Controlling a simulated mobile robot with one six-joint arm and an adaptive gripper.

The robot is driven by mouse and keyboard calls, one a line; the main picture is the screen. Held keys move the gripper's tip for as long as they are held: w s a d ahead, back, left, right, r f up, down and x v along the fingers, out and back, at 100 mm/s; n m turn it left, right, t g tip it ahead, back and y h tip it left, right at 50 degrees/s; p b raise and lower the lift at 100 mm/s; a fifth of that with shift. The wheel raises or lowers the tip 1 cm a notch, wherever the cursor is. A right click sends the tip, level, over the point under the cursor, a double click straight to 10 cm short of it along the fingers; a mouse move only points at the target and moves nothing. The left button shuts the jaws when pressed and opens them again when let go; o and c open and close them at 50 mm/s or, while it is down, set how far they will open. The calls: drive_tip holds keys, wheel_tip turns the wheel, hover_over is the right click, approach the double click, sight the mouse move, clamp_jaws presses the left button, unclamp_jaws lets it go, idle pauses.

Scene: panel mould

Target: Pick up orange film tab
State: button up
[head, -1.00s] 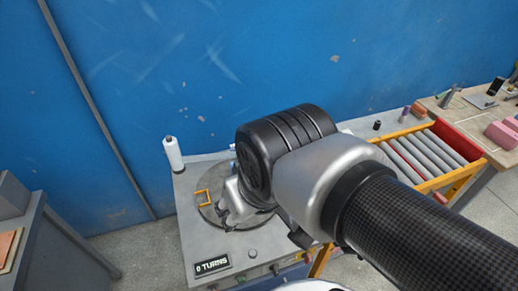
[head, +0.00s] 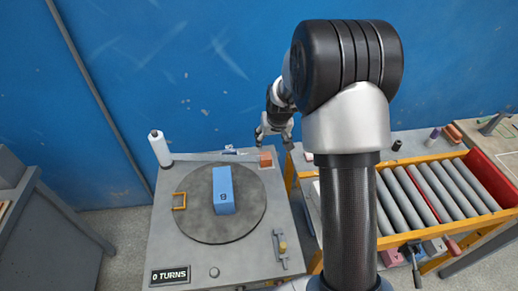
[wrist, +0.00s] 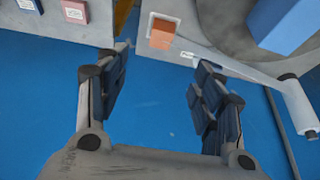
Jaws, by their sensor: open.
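The orange film tab (head: 266,159) lies at the back right corner of the grey turntable machine (head: 262,262). In the wrist view the tab (wrist: 162,34) shows as a small orange block near the top middle, at the end of a pale strip. My gripper (head: 274,138) is beyond the machine's back right corner, close to the tab. In the wrist view my gripper (wrist: 162,62) is open and empty, its two fingers apart on either side below the tab, not touching it.
A blue box (head: 223,190) stands on the dark turntable (head: 200,232). A white film roll (head: 160,148) stands at the machine's back left. A yellow-framed roller conveyor (head: 424,238) is to the right. A blue wall (head: 230,60) rises behind.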

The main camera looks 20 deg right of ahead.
drive_tip(key=b, duration=0.3)
hover_over(266, 157)
drive_tip(key=s, duration=0.3)
wheel_tip(266, 157, down, 12)
drive_tip(key=r, duration=0.1)
drive_tip(key=shift+w+a+b+x, duration=0.1)
drive_tip(key=shift+b+x, duration=0.55)
drive_tip(key=shift+x, duration=1.05)
drive_tip(key=shift+w+a+b+x, duration=0.15)
drive_tip(key=shift+b+x, duration=0.45)
drive_tip(key=shift+x, duration=1.1)
drive_tip(key=shift+r, duration=0.15)
drive_tip(key=shift+c, duration=0.4)
drive_tip(key=c, duration=1.1)
